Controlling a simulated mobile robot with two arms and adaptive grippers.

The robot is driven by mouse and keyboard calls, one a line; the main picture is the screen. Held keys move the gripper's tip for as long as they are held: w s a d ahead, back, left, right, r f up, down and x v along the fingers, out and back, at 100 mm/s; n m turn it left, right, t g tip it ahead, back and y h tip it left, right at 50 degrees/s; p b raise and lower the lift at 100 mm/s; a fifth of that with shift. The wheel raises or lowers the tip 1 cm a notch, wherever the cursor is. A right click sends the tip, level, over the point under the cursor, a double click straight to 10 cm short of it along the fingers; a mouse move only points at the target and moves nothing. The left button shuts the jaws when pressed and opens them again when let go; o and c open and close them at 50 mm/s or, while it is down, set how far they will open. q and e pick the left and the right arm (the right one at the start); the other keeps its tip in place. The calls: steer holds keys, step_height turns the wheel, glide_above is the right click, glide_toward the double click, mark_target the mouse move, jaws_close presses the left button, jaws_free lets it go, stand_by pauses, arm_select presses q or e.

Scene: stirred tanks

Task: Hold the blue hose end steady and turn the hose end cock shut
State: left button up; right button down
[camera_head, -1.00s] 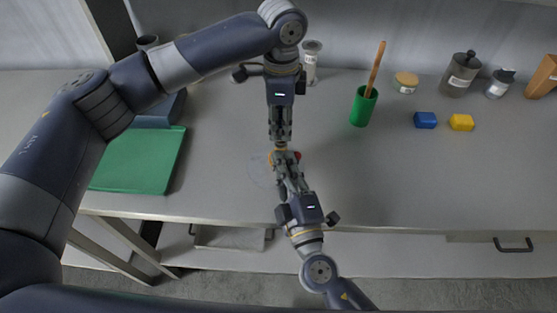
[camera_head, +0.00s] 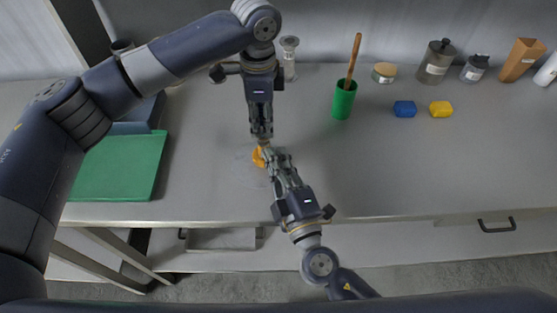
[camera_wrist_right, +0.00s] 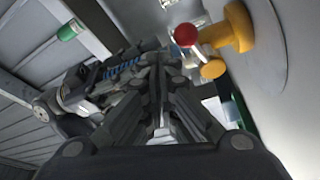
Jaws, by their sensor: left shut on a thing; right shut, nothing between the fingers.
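The orange-yellow fitting (camera_head: 258,157) stands on the bench below my left gripper (camera_head: 262,136). In the right wrist view, its yellow body (camera_wrist_right: 238,27) is at upper right, with a red ball (camera_wrist_right: 186,34) on a lever beside it. My left gripper, coming from the back, is shut; the blue hose end (camera_wrist_right: 122,68) shows as a small blue part among its fingers in the right wrist view. My right gripper (camera_head: 276,155) is shut and empty, close beside the fitting. Its fingers hide the red ball in the head view. The cock's exact angle is unclear.
A green mat (camera_head: 118,167) lies at left. A green cup (camera_head: 343,100) with a wooden handle, blue block (camera_head: 404,109), yellow block (camera_head: 441,109) and several jars stand toward the back. The bench right of my right gripper is clear.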

steer(key=s, duration=0.9)
steer(key=shift+s+f, duration=0.25)
steer(key=shift+f, duration=0.1)
steer(key=shift+d, duration=0.1)
steer(key=c, duration=1.6)
jaws_free()
steer(key=shift+f, duration=0.1)
steer(key=shift+c, duration=0.2)
steer(key=h, duration=0.1)
steer(key=n+h, duration=0.1)
steer(key=f, duration=0.1)
steer(key=shift+w+d+h, duration=0.2)
steer(key=shift+w+h, duration=0.05)
steer(key=shift+h, duration=0.15)
steer(key=f+n+h, duration=0.2)
steer(key=h, duration=0.1)
steer(key=shift+d+n, duration=0.3)
steer(key=w, duration=1.2)
jaws_close()
